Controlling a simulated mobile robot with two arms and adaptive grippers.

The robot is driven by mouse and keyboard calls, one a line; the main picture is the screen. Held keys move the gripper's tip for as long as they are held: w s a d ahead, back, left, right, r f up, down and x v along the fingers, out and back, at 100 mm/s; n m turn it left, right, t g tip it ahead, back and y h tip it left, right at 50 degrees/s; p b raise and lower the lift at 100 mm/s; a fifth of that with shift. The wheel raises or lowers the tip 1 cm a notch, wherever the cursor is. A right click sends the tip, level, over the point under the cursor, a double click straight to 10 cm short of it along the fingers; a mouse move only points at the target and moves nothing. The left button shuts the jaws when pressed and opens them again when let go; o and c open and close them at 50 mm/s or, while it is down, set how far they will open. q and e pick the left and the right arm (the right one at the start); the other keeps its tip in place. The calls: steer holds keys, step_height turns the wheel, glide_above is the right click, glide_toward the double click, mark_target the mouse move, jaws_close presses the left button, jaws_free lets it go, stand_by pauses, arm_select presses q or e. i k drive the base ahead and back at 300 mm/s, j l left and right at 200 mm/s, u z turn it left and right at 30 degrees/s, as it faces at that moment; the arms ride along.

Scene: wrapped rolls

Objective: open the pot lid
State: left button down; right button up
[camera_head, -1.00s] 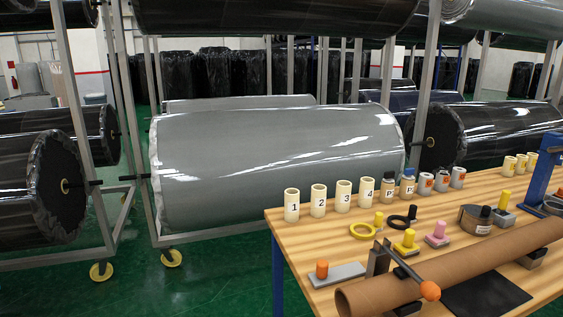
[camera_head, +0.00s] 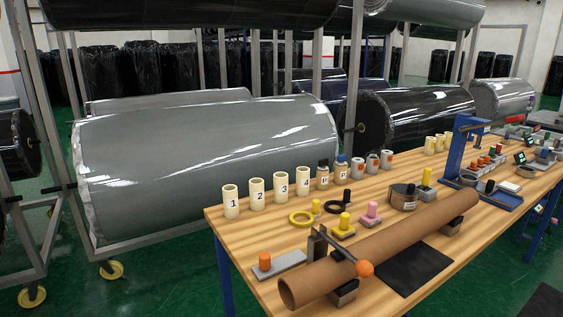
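A squat dark grey-brown round container with a pale label (camera_head: 401,199), which looks like the pot, stands on the wooden workbench (camera_head: 255,230) right of the middle. A small black knob (camera_head: 411,188) shows at its top; whether this belongs to a lid is too small to tell. Neither of my grippers is in view.
A long brown cardboard tube (camera_head: 385,247) lies across the bench in front of the pot, with a black mat (camera_head: 412,268) before it. Numbered cream cups (camera_head: 257,193) and small bottles line the back edge. A blue stand (camera_head: 457,150) is to the right.

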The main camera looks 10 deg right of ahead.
mark_target(410, 190)
steer(key=l+z, duration=0.25)
steer(key=l, duration=1.35)
